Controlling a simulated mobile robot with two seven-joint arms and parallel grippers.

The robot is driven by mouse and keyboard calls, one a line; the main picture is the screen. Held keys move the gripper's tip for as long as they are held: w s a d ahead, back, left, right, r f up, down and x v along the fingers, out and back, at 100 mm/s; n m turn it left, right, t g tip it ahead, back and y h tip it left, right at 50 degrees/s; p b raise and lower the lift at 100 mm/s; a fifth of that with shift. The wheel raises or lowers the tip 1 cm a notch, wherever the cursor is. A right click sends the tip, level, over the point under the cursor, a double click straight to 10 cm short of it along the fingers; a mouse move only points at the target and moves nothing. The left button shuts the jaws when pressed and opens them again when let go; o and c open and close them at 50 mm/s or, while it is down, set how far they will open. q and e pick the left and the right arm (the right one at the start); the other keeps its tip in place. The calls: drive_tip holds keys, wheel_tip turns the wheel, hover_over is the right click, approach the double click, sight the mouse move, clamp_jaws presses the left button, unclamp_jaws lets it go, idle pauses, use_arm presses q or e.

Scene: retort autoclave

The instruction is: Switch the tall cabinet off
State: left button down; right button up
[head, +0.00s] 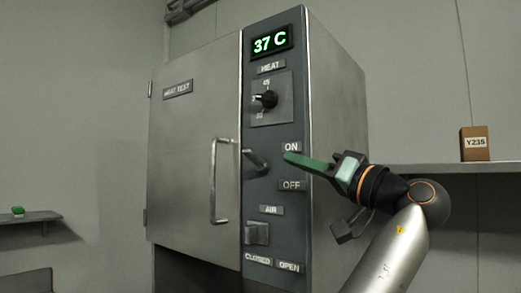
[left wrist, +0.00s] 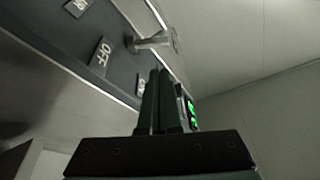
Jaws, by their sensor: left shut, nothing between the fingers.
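The tall cabinet (head: 195,130) stands with its door closed, and its panel display (head: 271,42) reads 37 C in green. A grey lever (head: 256,160) sits on the panel, left of the ON label (head: 291,147) and above the level of the OFF label (head: 291,185). The lever also shows in the left wrist view (left wrist: 150,41), near the OFF label (left wrist: 100,54). My left gripper (head: 290,157) is shut and empty, its green fingertips right of the lever, by the ON label. They look apart from the lever. My right gripper is out of view.
A HEAT knob (head: 265,100) is above the lever and an AIR lever (head: 257,233) below it. The door handle (head: 222,180) juts out at left. A shelf (head: 430,168) at right holds a Y235 box (head: 475,144); a small shelf (head: 28,217) is at far left.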

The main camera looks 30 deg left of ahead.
sight(254, 158)
use_arm(q)
drive_tip(key=p+x, duration=0.2)
drive_tip(key=x, duration=0.6)
drive_tip(key=shift+a+r, duration=0.15)
drive_tip(key=shift+a, duration=0.2)
drive_tip(key=shift+w+a+r, duration=0.15)
drive_tip(key=shift+w+a, duration=0.05)
drive_tip(key=shift+a, duration=0.5)
drive_tip(key=shift+s, duration=0.1)
